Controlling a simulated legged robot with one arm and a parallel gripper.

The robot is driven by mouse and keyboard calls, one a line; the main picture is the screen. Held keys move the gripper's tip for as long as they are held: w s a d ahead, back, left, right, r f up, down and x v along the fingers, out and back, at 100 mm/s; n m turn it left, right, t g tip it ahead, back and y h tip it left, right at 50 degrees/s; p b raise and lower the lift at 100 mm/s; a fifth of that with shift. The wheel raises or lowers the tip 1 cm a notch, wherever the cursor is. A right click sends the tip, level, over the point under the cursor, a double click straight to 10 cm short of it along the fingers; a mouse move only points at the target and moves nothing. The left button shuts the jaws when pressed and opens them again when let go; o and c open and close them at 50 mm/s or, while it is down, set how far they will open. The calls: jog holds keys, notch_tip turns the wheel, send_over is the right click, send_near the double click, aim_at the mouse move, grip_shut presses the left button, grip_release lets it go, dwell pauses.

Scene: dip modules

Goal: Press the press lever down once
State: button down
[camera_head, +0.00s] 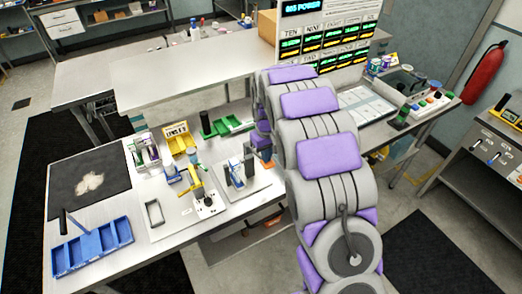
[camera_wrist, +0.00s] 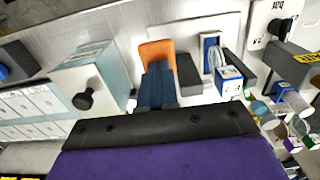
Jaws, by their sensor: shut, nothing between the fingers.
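My gripper (camera_wrist: 158,84) is shut and empty, its dark blue fingers pointing away from the wrist in the wrist view. The fingers overlap an orange piece (camera_wrist: 157,50), which may be the press lever. I cannot tell whether they touch it. The orange piece also shows beside my arm in the head view (camera_head: 268,165). A dark grey block (camera_wrist: 190,73) is right of it in the wrist view. The press fixture (camera_head: 236,173), with blue and white parts, stands on a white plate (camera_head: 228,193). My arm hides part of this area in the head view.
A pale box with a black knob (camera_wrist: 85,99) is left of my fingers in the wrist view. The long rear bench (camera_head: 195,72) is mostly clear.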

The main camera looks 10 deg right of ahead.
notch_tip(320, 180, up, 10)
jog(key=p, duration=0.3)
jog(key=shift+r, duration=0.25)
dwell(0.7)
jog(key=shift+s, duration=0.1)
jog(key=s+r+m+g+b, duration=0.1)
jog(key=s+r+b, duration=0.1)
jog(key=s, duration=0.9)
jog(key=s+r+m+b, duration=0.1)
jog(key=s+r+b, duration=0.15)
jog(key=s, duration=0.75)
jog(key=s+f+b, duration=0.1)
jog(key=s+f, duration=0.1)
jog(key=s, duration=0.8)
jog(key=s+f+m+b, duration=0.1)
jog(key=s+f, duration=0.1)
jog(key=s, duration=0.9)
jog(key=shift+f+m+g, duration=0.15)
jog(key=shift+m+g, duration=0.15)
jog(key=shift+g, duration=0.1)
